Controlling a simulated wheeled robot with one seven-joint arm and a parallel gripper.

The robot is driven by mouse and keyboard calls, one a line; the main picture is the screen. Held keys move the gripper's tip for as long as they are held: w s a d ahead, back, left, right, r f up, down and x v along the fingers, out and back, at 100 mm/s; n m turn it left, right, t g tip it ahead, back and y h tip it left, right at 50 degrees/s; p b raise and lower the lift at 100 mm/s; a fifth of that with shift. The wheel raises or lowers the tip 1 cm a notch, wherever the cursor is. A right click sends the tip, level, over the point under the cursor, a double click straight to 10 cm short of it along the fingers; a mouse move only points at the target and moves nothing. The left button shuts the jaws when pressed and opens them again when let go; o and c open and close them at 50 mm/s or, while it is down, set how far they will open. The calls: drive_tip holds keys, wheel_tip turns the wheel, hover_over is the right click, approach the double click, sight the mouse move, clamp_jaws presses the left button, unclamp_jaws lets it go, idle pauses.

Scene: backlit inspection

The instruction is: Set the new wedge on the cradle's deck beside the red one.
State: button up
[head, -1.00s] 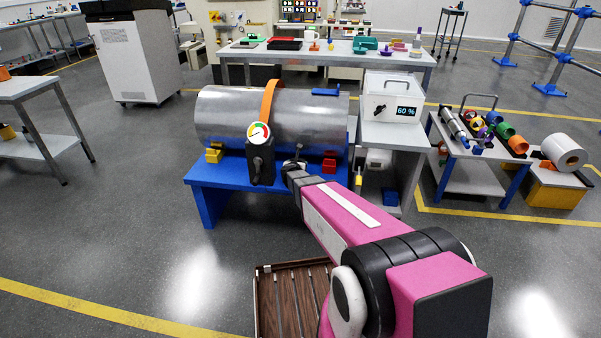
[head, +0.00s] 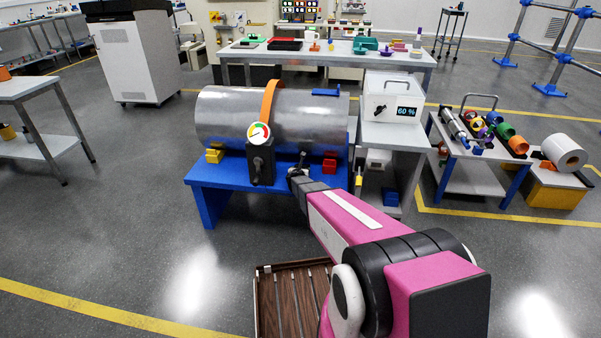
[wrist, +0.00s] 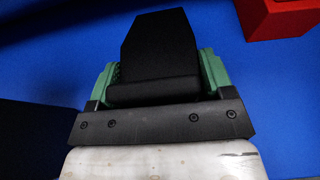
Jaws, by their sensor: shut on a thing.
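The cradle's blue deck (head: 228,178) carries a large metal cylinder (head: 225,120). The red wedge (head: 329,166) sits at the deck's right part, and its corner shows at the upper right of the wrist view (wrist: 285,18). My gripper (head: 296,173) is over the deck's front, left of the red wedge. In the wrist view my gripper (wrist: 156,72) is shut on a black wedge (wrist: 158,45) between its green fingers. Blue deck surrounds the black wedge; whether it touches the deck I cannot tell. It is apart from the red wedge.
A yellow wedge (head: 214,156) sits at the deck's left. A dark block with a gauge (head: 258,133) stands in front of the cylinder, left of my gripper. A wooden slatted tray (head: 285,300) is near me. A grey side table (head: 390,135) stands right of the cradle.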

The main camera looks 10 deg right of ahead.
drive_tip(key=shift+f, duration=0.1)
drive_tip(key=o, duration=1.1)
